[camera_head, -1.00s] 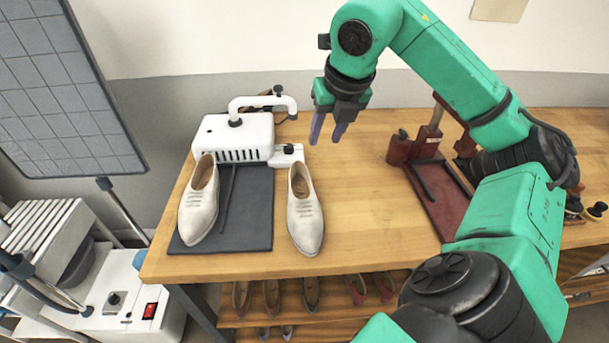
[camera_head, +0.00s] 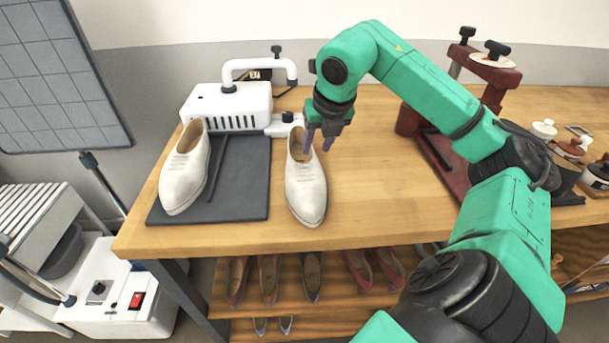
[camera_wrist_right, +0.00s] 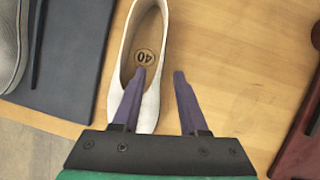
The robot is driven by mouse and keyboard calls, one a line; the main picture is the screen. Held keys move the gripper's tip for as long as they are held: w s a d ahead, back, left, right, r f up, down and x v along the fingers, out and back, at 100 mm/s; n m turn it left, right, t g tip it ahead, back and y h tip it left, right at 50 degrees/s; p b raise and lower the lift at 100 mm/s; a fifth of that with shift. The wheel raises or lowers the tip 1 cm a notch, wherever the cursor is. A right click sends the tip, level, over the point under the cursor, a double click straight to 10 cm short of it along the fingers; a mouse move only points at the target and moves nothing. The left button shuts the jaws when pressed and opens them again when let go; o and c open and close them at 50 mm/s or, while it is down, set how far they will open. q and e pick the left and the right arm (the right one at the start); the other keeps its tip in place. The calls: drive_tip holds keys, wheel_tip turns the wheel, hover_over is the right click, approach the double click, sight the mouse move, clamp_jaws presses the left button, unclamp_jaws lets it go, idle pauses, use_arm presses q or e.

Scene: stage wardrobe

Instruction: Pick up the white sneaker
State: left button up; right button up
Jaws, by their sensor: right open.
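Two white shoes show. One white sneaker (camera_head: 306,189) stands on the bare wood, toe toward the front edge. The other white shoe (camera_head: 185,170) stands on a dark mat to its left. My right gripper (camera_head: 318,147) is open and empty at the heel end of the right-hand shoe. In the wrist view my right gripper (camera_wrist_right: 159,72) has one finger over the opening of this shoe (camera_wrist_right: 118,68), which has "40" on its insole. The other finger is over the wood just right of its side wall. I cannot tell whether they touch. My left gripper is out of view.
A white machine (camera_head: 228,106) with a curved handle stands behind the dark mat (camera_head: 240,200). A dark red press (camera_head: 448,170) stands to the right, behind my arm. More shoes are on a shelf (camera_head: 335,290) below. The wood right of the sneaker is clear.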

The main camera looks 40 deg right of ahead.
sight(314, 153)
drive_tip(key=x, duration=0.4)
drive_tip(key=shift+w+d+f, duration=0.15)
drive_tip(key=shift+f, duration=0.05)
drive_tip(key=shift+r, duration=0.1)
clamp_jaws()
